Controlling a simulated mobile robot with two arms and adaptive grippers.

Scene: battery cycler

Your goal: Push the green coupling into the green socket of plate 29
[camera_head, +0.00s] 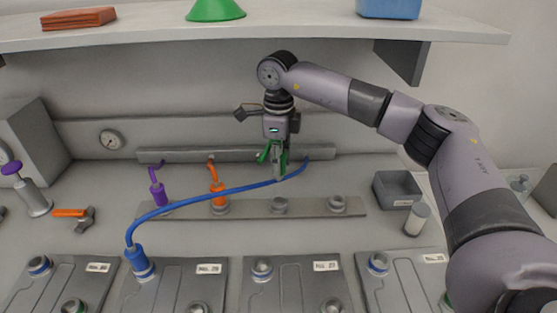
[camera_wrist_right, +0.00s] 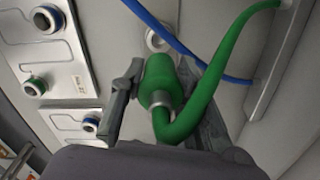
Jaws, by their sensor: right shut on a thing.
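My right gripper (camera_head: 278,160) is shut on the green coupling (camera_wrist_right: 160,82), above the holder rail at the back. In the right wrist view the coupling sits between the two fingers, and its green hose (camera_wrist_right: 236,65) curves up to the right. In the head view the fingers mostly hide the coupling. The second plate from the left (camera_head: 172,300) has a blue coupling (camera_head: 137,262) in its blue-ringed socket. Its label (camera_head: 209,268) is too small to read surely. A socket (camera_head: 198,308) on it is cut by the bottom edge. My left gripper is not in view.
A blue hose (camera_head: 205,192) crosses below my right gripper. The rail (camera_head: 250,209) holds a purple coupling (camera_head: 159,193), an orange coupling (camera_head: 217,191) and two empty rings. Other plates stand either side. A shelf (camera_head: 300,28) hangs above; a grey bin (camera_head: 397,188) stands right.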

